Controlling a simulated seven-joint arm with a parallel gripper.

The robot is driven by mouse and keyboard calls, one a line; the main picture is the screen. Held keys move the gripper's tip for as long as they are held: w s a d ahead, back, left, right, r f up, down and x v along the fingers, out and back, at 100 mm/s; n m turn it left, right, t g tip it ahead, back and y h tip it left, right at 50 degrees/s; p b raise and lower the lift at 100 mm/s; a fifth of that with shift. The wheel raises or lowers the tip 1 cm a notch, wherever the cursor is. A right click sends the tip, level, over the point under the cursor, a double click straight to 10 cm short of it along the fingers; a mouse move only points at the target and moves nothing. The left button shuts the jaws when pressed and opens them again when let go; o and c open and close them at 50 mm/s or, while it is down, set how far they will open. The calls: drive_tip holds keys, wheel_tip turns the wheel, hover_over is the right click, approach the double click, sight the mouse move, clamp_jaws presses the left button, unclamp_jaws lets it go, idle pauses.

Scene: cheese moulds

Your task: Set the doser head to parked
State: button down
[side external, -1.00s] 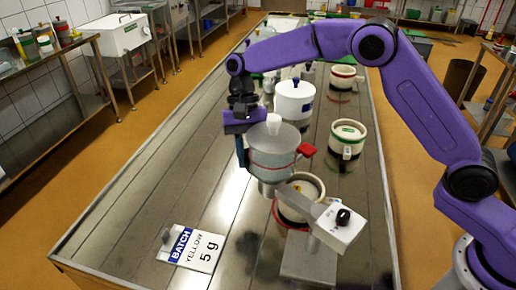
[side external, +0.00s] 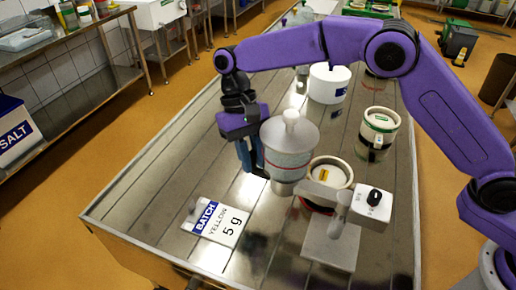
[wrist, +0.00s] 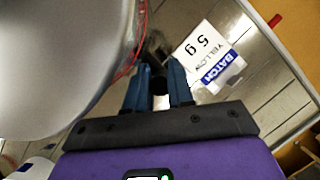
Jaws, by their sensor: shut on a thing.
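The doser head (side external: 290,145) is a grey translucent hopper with a white knob on top and a thin red ring. It is on an arm from a stand (side external: 330,245) whose white box carries a black dial (side external: 374,197). The head hangs to the left of a cream mould (side external: 330,172) with a yellow mark inside, partly overlapping it in the side view. My gripper (side external: 250,155) is at the head's left side. In the wrist view its blue fingers are shut on a dark handle (wrist: 160,85), beside the large hopper (wrist: 60,60). The handle's joint to the head is hidden.
A batch card reading yellow 5 g (side external: 222,223) lies on the steel table at the front left. A cream mould with a green label (side external: 380,128) and a white pot (side external: 328,84) stand behind. The table's left side is clear.

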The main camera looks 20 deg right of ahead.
drive_tip(key=shift+s+a+f+n, duration=0.2)
drive_tip(key=shift+s+a+n, duration=0.3)
drive_tip(key=shift+s+a, duration=0.25)
drive_tip(key=c, duration=1)
unclamp_jaws()
drive_tip(key=shift+h, duration=0.3)
drive_tip(key=shift+v, duration=3.9)
